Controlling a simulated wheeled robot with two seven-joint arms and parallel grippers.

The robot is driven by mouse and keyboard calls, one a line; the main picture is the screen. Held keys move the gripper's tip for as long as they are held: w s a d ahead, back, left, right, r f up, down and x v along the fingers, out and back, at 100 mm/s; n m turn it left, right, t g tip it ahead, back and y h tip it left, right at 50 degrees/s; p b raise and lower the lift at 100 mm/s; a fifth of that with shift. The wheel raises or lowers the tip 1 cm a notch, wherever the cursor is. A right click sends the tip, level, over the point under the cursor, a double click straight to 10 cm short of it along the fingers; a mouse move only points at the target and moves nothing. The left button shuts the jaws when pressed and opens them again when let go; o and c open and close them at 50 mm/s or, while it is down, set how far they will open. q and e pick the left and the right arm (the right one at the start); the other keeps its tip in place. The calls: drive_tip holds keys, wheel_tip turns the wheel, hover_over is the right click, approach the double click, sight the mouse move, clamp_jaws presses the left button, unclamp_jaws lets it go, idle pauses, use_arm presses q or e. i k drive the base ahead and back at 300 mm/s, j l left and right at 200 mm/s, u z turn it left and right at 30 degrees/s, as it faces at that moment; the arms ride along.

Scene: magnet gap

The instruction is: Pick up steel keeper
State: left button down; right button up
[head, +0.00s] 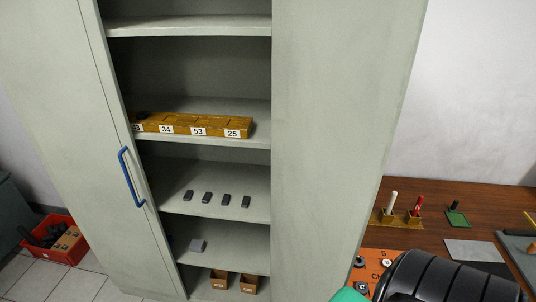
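I cannot tell for sure which thing is the steel keeper. Several small dark bars (207,197) stand in a row on a middle shelf of the open cabinet. A flat light grey plate (473,250) lies on the wooden bench at the right. Neither of my grippers shows in the head view. A black ribbed part at the bottom right, probably of my own arm, hides part of the bench.
The cabinet (330,120) has a blue door handle (131,177) at its left. A yellow-brown numbered rack (188,125) sits on a higher shelf, small brown boxes (220,281) at the bottom. A red bin (52,239) stands on the floor. The bench (425,205) holds small stands.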

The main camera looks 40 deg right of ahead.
sight(246, 199)
drive_tip(key=z, duration=1.2)
